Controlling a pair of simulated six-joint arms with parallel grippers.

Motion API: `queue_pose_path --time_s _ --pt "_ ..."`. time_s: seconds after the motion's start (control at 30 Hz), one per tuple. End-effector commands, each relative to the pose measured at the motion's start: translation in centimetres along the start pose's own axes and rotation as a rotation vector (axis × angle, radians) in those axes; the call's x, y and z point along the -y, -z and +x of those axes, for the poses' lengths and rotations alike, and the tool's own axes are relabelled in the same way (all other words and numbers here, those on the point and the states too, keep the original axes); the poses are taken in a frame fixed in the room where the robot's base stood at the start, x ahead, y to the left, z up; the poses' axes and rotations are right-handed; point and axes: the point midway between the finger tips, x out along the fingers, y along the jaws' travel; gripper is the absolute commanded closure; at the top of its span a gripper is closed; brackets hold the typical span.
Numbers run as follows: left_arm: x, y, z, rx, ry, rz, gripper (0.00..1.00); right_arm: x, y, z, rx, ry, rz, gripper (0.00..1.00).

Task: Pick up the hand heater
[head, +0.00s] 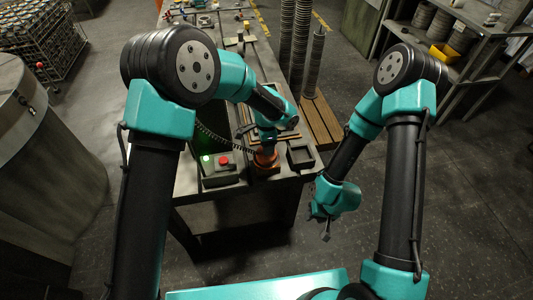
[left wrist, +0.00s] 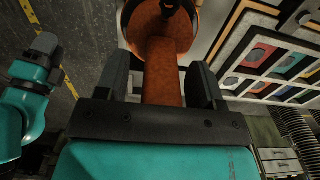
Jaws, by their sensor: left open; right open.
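An orange-brown tool with a round end and a straight handle, which I take to be the hand heater (head: 266,160), is at the near end of the bench. My left gripper (head: 266,140) is directly over it and hides much of it in the head view. In the left wrist view the heater's handle (left wrist: 158,65) lies between the two open fingers of the left gripper (left wrist: 157,88). I cannot tell whether the fingers touch it. My right gripper (head: 324,222) is open and empty, off the bench's right side and pointing down.
A grey control box (head: 221,168) with red and green buttons is left of the heater. A dark square tray (head: 301,154) is close on its right. A dark coiled cable (head: 215,138) runs nearby. Tall stacks of discs (head: 313,65) stand behind, on a wooden pallet (head: 320,122).

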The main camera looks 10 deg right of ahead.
Motion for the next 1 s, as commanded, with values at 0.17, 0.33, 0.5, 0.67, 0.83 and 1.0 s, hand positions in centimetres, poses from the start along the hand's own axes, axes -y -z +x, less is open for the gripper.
queue_pose_path --time_s 0.17,0.33,0.5,0.67,0.83,1.0 --pt "0.01 0.00 -0.03 0.000 0.000 0.000 0.38 0.00 0.00 0.00 0.000 0.000 0.000 0.57" --pt "0.01 0.00 -0.03 0.000 0.000 0.000 0.51 0.00 0.00 0.00 0.000 0.000 0.000 0.57" --pt "0.01 0.00 -0.04 0.000 0.000 0.000 0.67 0.00 0.00 0.00 0.000 0.000 0.000 0.57" --pt "0.01 0.00 -0.04 0.000 0.000 0.000 0.82 0.00 0.00 0.00 0.000 0.000 0.000 0.57" --pt "0.01 0.00 -0.04 0.000 0.000 0.000 0.99 0.00 0.00 0.00 0.000 0.000 0.000 0.57" --pt "0.01 0.00 -0.04 0.000 0.000 0.000 1.00 0.00 0.00 0.00 0.000 0.000 0.000 0.57"
